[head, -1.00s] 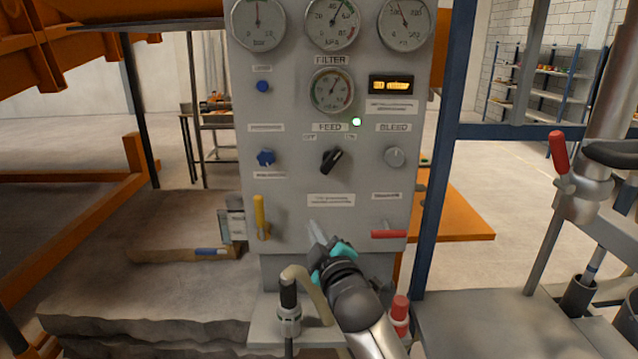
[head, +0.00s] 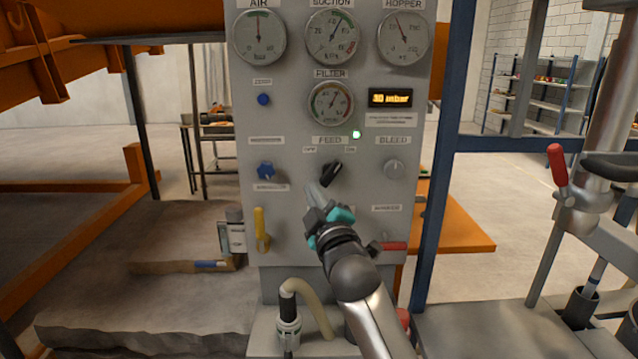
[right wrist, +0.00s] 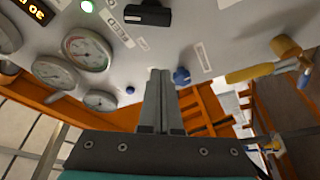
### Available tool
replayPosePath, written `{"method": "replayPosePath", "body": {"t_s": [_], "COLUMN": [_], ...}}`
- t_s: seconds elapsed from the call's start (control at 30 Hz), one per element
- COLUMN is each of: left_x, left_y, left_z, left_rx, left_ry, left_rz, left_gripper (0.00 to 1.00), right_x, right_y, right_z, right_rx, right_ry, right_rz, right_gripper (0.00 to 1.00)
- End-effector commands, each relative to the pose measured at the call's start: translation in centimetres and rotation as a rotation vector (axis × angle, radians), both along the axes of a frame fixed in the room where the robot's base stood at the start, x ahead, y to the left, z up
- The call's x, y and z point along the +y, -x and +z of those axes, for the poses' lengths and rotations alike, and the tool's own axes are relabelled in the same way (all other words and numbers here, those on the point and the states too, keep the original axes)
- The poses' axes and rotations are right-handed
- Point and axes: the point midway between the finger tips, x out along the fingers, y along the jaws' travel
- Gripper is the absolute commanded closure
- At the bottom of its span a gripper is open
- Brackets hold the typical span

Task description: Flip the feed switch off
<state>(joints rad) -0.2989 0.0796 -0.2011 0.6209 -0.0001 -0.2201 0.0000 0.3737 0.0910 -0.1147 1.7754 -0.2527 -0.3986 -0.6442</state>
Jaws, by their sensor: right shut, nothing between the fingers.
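The feed switch (head: 331,173) is a black rotary knob on the grey control panel, below the FEED label. Its handle slants up to the right, toward the ON label. A lit green lamp (head: 356,134) is just above it. The switch also shows at the top of the right wrist view (right wrist: 148,13). My right gripper (head: 312,188) is shut and empty, its fingertips just below and left of the switch. The fingers (right wrist: 160,78) show closed together in the right wrist view. A small gap seems to lie between them and the switch. My left gripper is not in view.
A blue knob (head: 265,171) is left of the switch and a grey bleed knob (head: 394,168) right of it. A yellow lever (head: 260,228) and a red-handled valve (head: 393,245) are lower on the panel. Gauges (head: 331,103) are above.

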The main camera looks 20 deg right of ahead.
Motion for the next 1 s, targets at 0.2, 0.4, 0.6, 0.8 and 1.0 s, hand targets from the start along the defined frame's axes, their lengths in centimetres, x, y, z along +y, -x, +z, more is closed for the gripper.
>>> {"method": "replayPosePath", "body": {"t_s": [0.2, 0.4, 0.6, 0.8, 1.0], "left_x": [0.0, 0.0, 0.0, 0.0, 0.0], "left_y": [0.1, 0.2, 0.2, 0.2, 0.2], "left_z": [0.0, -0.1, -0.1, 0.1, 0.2], "left_rx": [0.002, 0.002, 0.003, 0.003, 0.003], "left_ry": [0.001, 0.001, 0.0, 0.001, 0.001], "left_rz": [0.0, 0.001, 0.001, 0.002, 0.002], "left_gripper": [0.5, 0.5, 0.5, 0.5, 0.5], "right_x": [0.0, 0.0, -0.8, -2.7, -3.2], "right_y": [-3.1, -5.6, -7.0, -6.3, -6.1], "right_z": [0.6, 1.1, 0.7, -0.6, -1.0], "right_rx": [-0.001, 0.001, 0.006, 0.001, 0.001], "right_ry": [-0.003, -0.002, 0.001, 0.0, -0.001], "right_rz": [0.0, 0.0, -0.004, 0.0, 0.001], "right_gripper": [1.0, 1.0, 1.0, 1.0, 1.0]}}
